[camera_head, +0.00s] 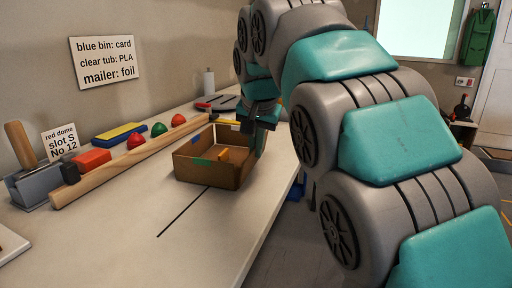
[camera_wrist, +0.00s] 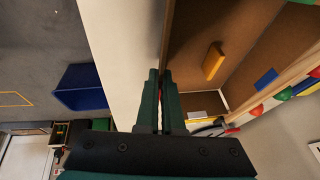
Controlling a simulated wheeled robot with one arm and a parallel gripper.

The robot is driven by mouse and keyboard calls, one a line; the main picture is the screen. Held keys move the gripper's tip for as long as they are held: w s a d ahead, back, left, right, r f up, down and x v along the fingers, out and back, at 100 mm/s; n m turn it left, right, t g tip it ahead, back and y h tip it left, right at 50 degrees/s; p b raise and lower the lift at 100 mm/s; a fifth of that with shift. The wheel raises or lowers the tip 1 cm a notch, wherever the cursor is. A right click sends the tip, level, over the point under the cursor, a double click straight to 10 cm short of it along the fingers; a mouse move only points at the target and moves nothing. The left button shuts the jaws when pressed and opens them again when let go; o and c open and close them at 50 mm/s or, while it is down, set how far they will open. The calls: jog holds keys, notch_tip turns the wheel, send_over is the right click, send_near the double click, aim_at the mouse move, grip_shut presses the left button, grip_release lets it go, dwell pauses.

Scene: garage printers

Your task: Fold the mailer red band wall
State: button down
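The mailer is an open brown cardboard box (camera_head: 206,173) on the bench, with its walls standing. My gripper (camera_head: 257,141) reaches down at the box's right wall. In the wrist view my gripper's fingers (camera_wrist: 160,85) are close together with that wall's edge running between them. A sliver of red shows in the narrow gap; most of the band is hidden.
A wooden rail (camera_head: 125,163) runs along the bench behind the box, with red and green domes beyond it. A sign (camera_head: 103,61) on the wall reads "mailer: foil". The bench (camera_head: 140,240) is clear in front of the box. A blue bin (camera_wrist: 80,88) stands below the bench edge.

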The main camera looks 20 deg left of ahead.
aim_at(272, 174)
jog(key=shift+f, duration=0.1)
dwell(0.4)
jog(key=d+y+b, duration=0.1)
jog(key=y+b, duration=0.1)
jog(key=d+f+m+y+b, duration=0.1)
jog(key=y+b, duration=0.1)
jog(key=b, duration=0.1)
jog(key=shift+s+d+f, duration=0.1)
jog(key=shift+d+f, duration=0.1)
jog(key=shift+d+f+m+t+y+b, duration=0.15)
jog(key=shift+d+f+y+b, duration=0.1)
jog(key=shift+y+b, duration=0.4)
jog(key=shift+d+f+m+t+y+b, duration=0.1)
jog(key=shift+d+m+y+b, duration=0.25)
jog(key=shift+y, duration=0.55)
jog(key=shift+d+f+t+y+b, duration=0.1)
jog(key=shift+d+f+y+b, duration=0.1)
jog(key=shift+y+b, duration=0.5)
jog(key=c, duration=1)
grip_release()
jog(key=shift+c, duration=0.2)
